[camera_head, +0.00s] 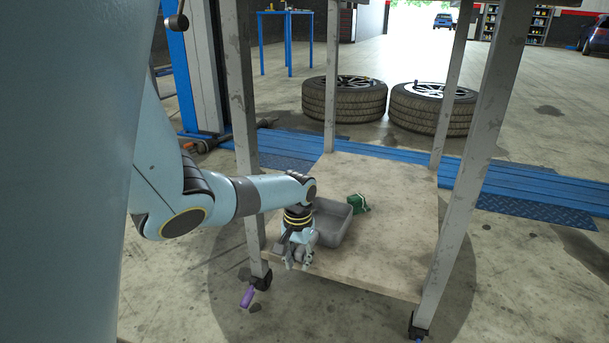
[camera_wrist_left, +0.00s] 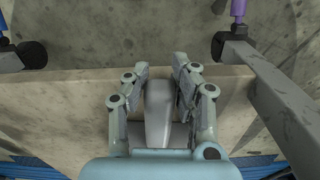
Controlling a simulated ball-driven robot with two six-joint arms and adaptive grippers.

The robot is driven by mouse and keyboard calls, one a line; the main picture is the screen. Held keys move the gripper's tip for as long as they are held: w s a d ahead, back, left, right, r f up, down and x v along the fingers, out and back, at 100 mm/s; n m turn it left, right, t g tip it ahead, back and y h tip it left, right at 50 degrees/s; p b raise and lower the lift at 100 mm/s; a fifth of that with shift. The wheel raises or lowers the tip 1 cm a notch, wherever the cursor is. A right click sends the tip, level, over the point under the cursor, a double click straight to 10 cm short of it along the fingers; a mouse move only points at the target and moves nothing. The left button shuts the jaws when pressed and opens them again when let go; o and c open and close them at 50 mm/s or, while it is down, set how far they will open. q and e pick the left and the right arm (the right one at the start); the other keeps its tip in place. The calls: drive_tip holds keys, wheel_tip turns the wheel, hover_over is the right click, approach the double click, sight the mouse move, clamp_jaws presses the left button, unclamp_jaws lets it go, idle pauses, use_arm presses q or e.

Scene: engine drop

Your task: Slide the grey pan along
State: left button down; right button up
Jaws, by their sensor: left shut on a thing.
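The grey pan (camera_head: 342,232) lies on the lower shelf of a wheeled cart, at the shelf's front left part. My left gripper (camera_head: 298,262) is at the pan's near left side, low over the shelf's front edge, and partly covers it. In the left wrist view my left gripper (camera_wrist_left: 160,82) has its fingers on both sides of a grey part of the pan (camera_wrist_left: 158,112) and is shut on it. The rest of the pan is hidden there by the gripper. My right gripper is not in view.
The cart's shelf (camera_head: 400,205) is bare to the right. Grey cart posts (camera_head: 478,150) stand at the corners. A purple-handled tool (camera_head: 247,297) is by the front left wheel. Tyres (camera_head: 344,99) lie behind.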

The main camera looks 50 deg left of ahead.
use_arm(q)
drive_tip(key=c, duration=1)
unclamp_jaws()
